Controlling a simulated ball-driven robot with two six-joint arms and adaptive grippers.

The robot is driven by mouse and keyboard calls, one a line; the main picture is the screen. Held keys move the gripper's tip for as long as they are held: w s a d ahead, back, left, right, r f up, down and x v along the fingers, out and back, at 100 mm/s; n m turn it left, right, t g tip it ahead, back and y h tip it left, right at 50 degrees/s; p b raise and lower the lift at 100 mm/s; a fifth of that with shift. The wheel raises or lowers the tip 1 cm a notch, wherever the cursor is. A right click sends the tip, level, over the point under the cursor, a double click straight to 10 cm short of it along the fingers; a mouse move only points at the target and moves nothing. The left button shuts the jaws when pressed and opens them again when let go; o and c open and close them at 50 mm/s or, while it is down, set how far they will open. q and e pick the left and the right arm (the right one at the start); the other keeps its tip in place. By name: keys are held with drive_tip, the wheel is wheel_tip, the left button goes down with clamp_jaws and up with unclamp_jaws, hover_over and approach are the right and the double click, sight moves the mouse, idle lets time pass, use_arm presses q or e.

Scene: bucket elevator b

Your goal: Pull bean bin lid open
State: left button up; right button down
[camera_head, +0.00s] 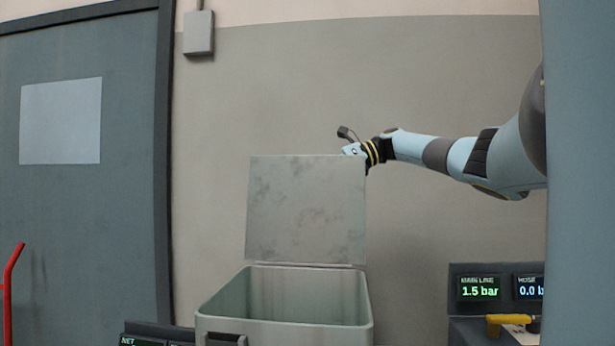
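The bean bin (285,333) stands at the bottom centre of the head view, with its open top showing a grey-green inside wall. Its lid (305,210) stands up nearly vertical at the back of the bin. My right gripper (346,140) is at the lid's upper right corner, coming in from the right. One dark finger shows above the lid's edge; the rest is hidden behind or against the lid, so I cannot tell whether it touches or grips it. My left gripper is out of view.
A grey door (85,220) with a blank sheet is at left, with a red handle rail (9,285) at the lower left edge. A panel with displays (480,288) and a yellow lever (508,319) are at lower right. The wall behind the bin is bare.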

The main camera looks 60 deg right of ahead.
sight(359, 157)
drive_tip(key=c, duration=1.6)
unclamp_jaws()
drive_tip(key=v, duration=0.8)
drive_tip(key=shift+r, duration=0.1)
drive_tip(key=shift+v, duration=1.4)
drive_tip(key=shift+s+d+r, duration=0.1)
drive_tip(key=shift+s+d, duration=0.2)
drive_tip(key=shift+s, duration=0.05)
drive_tip(key=shift+s, duration=0.1)
